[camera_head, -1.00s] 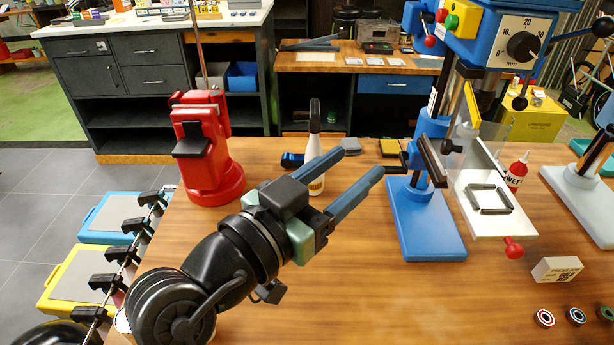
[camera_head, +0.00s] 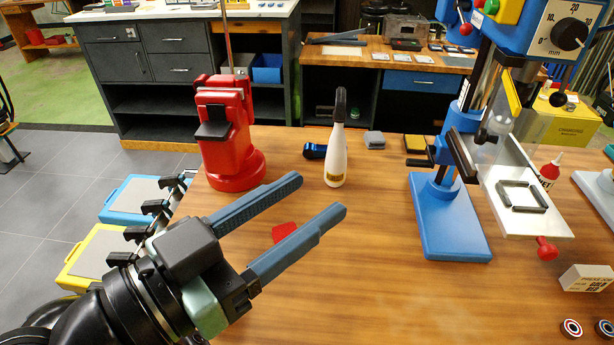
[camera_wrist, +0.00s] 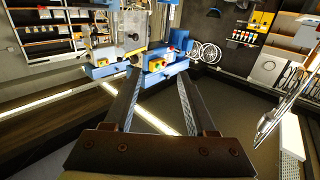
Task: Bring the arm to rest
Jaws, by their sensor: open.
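My gripper (camera_head: 322,196) is open, with nothing between its two blue-grey fingers. In the head view it is held over the left part of the wooden table (camera_head: 340,290), pointing up and to the right. A small red thing (camera_head: 285,232) shows partly behind the fingers. The white bottle with a black top (camera_head: 336,150) stands upright beyond the fingertips, apart from them. In the wrist view my gripper (camera_wrist: 160,75) has its fingers apart, with the room and shelves beyond and no thing held.
A red stand (camera_head: 225,140) with a thin upright rod is at the table's back left. A blue drill press (camera_head: 445,215) with a white plate (camera_head: 540,215) stands at the right. A small box (camera_head: 585,278) lies at the front right. The table's middle is mostly clear.

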